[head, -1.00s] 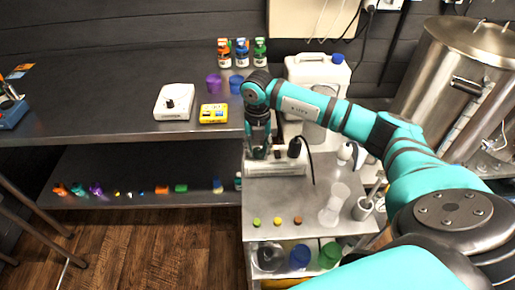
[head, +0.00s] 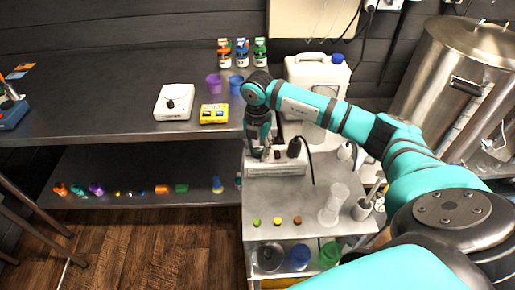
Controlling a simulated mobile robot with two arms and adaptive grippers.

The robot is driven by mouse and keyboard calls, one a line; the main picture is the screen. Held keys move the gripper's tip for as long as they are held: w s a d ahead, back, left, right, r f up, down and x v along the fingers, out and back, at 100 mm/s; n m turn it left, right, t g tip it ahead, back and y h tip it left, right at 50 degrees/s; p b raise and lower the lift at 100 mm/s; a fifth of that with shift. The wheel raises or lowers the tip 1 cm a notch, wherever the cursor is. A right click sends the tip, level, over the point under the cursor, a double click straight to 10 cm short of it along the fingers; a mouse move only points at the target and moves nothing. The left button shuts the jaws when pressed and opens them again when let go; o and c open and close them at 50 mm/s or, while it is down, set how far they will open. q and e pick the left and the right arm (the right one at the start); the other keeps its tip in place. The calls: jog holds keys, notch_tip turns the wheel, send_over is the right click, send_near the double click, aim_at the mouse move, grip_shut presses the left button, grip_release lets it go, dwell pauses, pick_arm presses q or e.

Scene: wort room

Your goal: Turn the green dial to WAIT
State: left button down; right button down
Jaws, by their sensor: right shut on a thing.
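My right gripper (head: 262,156) points down at the left end of a white strip-like box (head: 283,169) on the metal cart. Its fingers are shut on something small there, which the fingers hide. A black plug (head: 294,147) with a cable stands on the same box, right of the gripper. I cannot make out a green dial or the word WAIT. Small round pieces, a green one (head: 256,222), a yellow one (head: 277,222) and a brown one (head: 298,220), sit near the cart's front edge, apart from the gripper. My left gripper is out of view.
A white jug (head: 303,72) stands behind the gripper, and a clear cylinder (head: 333,208) stands front right on the cart. A white device with a black knob (head: 172,113) and a yellow box (head: 214,114) are on the bench. The cart top between box and round pieces is clear.

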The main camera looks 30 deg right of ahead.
aim_at(258, 150)
jog(key=shift+w+d+r, duration=0.1)
jog(key=c, duration=1)
grip_release()
notch_tip(258, 150, up, 12)
